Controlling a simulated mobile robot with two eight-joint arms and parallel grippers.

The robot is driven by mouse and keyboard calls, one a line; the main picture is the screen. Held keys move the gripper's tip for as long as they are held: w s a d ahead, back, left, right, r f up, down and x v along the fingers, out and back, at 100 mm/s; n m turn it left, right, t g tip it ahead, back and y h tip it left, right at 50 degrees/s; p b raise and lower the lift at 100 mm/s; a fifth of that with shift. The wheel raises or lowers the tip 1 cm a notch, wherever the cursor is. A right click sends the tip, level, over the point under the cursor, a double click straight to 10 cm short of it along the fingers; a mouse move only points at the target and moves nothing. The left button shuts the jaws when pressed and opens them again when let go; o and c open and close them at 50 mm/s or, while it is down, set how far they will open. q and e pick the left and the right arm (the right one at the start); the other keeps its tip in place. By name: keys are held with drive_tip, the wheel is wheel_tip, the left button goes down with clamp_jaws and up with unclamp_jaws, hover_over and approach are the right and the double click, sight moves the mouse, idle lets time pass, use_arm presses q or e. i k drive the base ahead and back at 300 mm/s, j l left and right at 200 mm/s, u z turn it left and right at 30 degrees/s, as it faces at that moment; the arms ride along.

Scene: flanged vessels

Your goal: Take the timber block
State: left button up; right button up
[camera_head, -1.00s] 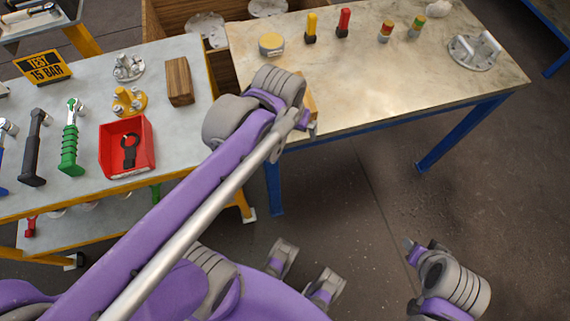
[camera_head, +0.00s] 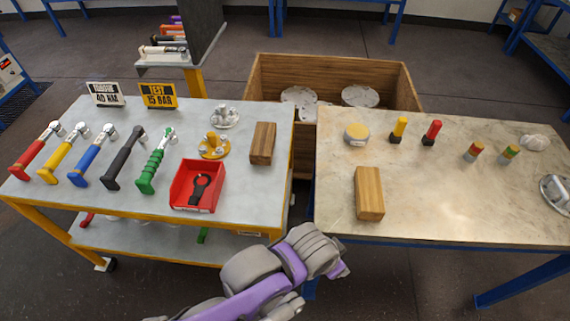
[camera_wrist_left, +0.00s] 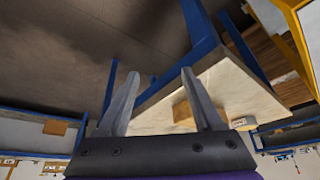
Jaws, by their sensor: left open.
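One timber block (camera_head: 369,193) lies on the beige table top (camera_head: 430,210), near its left front corner. A second, darker timber block (camera_head: 262,143) lies on the grey cart top (camera_head: 240,195), at its right side. My left arm comes in at the bottom centre of the head view, and its wrist is in front of the gap between cart and table. In the left wrist view my left gripper (camera_wrist_left: 160,92) is open and empty. The table's block (camera_wrist_left: 183,113) shows beyond the fingers, partly hidden by the right one. My right gripper is not in view.
A red tray (camera_head: 192,205) with a black part, a yellow flanged piece (camera_head: 213,147) and several coloured-handled tools stand on the cart. A round tin (camera_head: 356,134) and coloured cylinders stand behind the table's block. A wooden crate (camera_head: 330,75) stands behind.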

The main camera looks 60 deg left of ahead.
sight(261, 152)
drive_tip(key=u, duration=2.1)
drive_tip(key=z, duration=0.9)
drive_tip(key=j+z, duration=0.3)
drive_tip(key=z, duration=0.15)
drive_tip(key=j+z, duration=0.45)
drive_tip(key=j, duration=0.3)
